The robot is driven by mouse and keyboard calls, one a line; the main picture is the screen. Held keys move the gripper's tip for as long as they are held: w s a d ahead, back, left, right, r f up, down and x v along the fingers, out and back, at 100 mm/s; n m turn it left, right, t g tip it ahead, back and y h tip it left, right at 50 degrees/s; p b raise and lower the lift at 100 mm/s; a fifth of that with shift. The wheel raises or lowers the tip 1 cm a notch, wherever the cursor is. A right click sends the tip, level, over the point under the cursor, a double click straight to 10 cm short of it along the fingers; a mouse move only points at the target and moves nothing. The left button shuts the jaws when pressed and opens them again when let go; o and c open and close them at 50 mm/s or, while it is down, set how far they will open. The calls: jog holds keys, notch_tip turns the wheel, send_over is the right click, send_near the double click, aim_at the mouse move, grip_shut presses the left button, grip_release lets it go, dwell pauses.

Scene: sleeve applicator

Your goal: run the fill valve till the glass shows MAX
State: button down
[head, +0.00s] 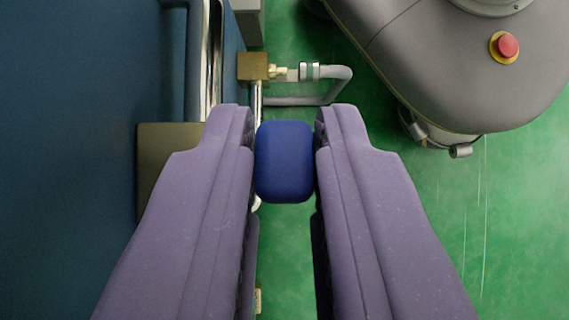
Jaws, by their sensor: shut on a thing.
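My gripper (285,160), with two purple fingers, is shut on a blue, rounded block (285,160) that looks like the fill valve's handle. The block sits between the fingertips and both fingers touch it. A brass fitting (253,67) with a grey pipe (340,85) is just beyond the fingertips, up and slightly left. A shiny upright tube (212,60) runs along the blue machine side at the upper left; I cannot tell whether it is the glass. No level or MAX mark can be read. Whatever lies under the blue block is hidden.
A dark blue machine panel (70,160) fills the left side, close to my left finger. An olive block (155,155) sticks out from it. My grey base with a red button (508,45) is at upper right. Green floor (440,200) is clear at right.

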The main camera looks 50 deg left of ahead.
jog(key=shift+w, duration=0.1)
jog(key=c, duration=1.1)
grip_release()
jog(key=shift+r, duration=0.25)
notch_tip(320, 180, up, 3)
jog(key=p, duration=0.2)
jog(key=shift+r+p, duration=0.15)
jog(key=shift+p, duration=0.15)
jog(key=s+p, duration=0.1)
jog(key=s, duration=0.4)
jog(key=s+d+p, duration=0.1)
jog(key=s+p, duration=0.1)
jog(key=s, duration=0.3)
jog(key=s+d+r+p, duration=0.1)
jog(key=s+p, duration=0.1)
jog(key=s, duration=0.4)
jog(key=shift+d, duration=0.2)
